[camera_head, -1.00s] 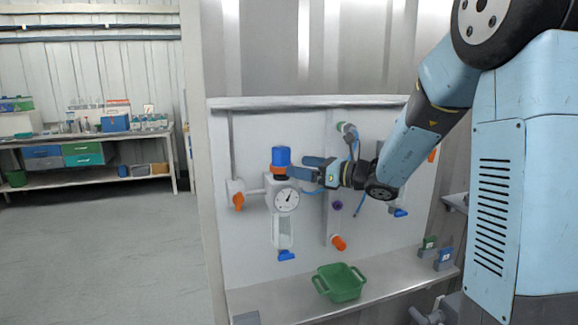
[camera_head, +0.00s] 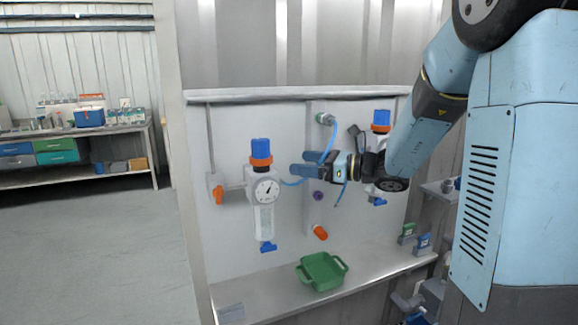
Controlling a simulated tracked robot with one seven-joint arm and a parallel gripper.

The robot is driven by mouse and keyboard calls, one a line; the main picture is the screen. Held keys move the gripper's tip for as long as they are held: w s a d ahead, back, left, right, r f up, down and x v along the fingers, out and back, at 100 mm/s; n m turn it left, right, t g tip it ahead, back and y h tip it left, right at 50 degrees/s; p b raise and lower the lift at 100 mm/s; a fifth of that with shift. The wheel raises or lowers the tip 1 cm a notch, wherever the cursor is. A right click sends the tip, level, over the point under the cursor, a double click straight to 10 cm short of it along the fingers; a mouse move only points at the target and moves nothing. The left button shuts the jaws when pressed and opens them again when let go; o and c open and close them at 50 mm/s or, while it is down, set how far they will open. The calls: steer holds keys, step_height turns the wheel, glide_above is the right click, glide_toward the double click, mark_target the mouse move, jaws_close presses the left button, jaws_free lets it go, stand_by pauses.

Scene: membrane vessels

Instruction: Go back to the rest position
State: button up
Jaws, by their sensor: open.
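My gripper (camera_head: 296,170) is in front of the white panel (camera_head: 232,140), its fingers pointing left. It is open, with nothing seen between the fingers. To its left is a vessel with a blue cap and orange collar (camera_head: 261,152), a round gauge (camera_head: 266,189) and a clear bowl below. The fingertips are apart from this vessel in the picture. A second blue-capped vessel (camera_head: 381,121) stands to the right, partly hidden behind my arm.
A green tray (camera_head: 321,271) sits on the metal shelf (camera_head: 262,299) below the panel. Small green and blue blocks (camera_head: 423,242) stand at the shelf's right. An orange knob (camera_head: 320,232) and an orange valve handle (camera_head: 218,194) stick out from the panel. Open floor (camera_head: 100,250) lies left.

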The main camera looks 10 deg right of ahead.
steer(key=s+a+f+n+g+h, duration=0.15)
steer(key=s+n+g+h, duration=0.5)
steer(key=s+n, duration=0.9)
steer(key=s+d+n+t+h, duration=0.4)
steer(key=s+d+n+h, duration=0.3)
steer(key=s+d+h, duration=0.2)
steer(key=s+d, duration=0.2)
steer(key=d, duration=0.1)
steer(key=shift+s, duration=0.25)
steer(key=shift+d+f+n, duration=0.1)
steer(key=shift+d+n, duration=0.05)
steer(key=shift+n, duration=0.1)
